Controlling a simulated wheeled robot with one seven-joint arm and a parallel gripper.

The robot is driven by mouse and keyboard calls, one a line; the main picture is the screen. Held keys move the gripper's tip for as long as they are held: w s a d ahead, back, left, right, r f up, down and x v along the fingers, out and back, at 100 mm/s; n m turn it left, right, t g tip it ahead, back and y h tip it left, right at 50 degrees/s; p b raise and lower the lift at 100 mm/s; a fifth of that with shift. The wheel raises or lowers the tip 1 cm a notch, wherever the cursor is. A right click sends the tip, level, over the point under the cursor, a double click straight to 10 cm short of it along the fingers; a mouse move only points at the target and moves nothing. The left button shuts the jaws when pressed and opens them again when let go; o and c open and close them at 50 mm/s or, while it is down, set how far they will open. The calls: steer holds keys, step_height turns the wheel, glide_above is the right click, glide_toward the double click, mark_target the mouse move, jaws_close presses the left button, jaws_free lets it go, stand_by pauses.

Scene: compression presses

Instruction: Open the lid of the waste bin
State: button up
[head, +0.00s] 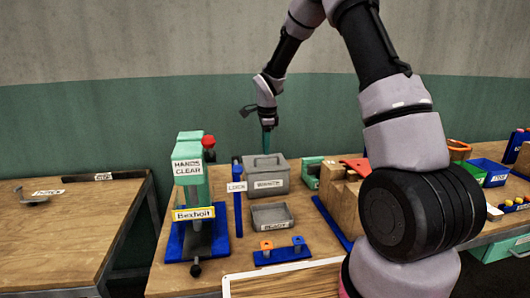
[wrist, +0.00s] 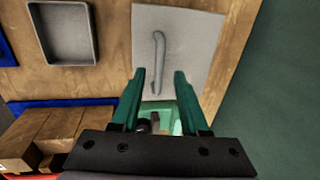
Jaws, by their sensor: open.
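The waste bin (head: 267,182) is a grey box on the wooden bench, with a label on its front. Its flat grey lid (wrist: 196,46) is closed and carries a thin bar handle (wrist: 159,62) along its middle. My gripper (head: 267,148) hangs above the bin, pointing down, near the lid's far side in the head view. In the wrist view, my gripper (wrist: 159,74) has its two green fingers spread apart, one on each side of the near end of the handle. Nothing is between the fingertips that I can see as gripped.
A shallow grey tray (head: 269,228) sits in front of the bin. A blue upright plate (head: 238,200) and a green press (head: 190,190) stand to the left. Wooden blocks (head: 345,205) and a green device (head: 311,172) stand to the right. The wall is close behind.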

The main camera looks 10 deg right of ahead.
steer(key=shift+w+f, duration=0.15)
steer(key=shift+f, duration=0.55)
steer(key=shift+w+f, duration=0.1)
steer(key=shift+f, duration=0.6)
jaws_close()
stand_by(0.4)
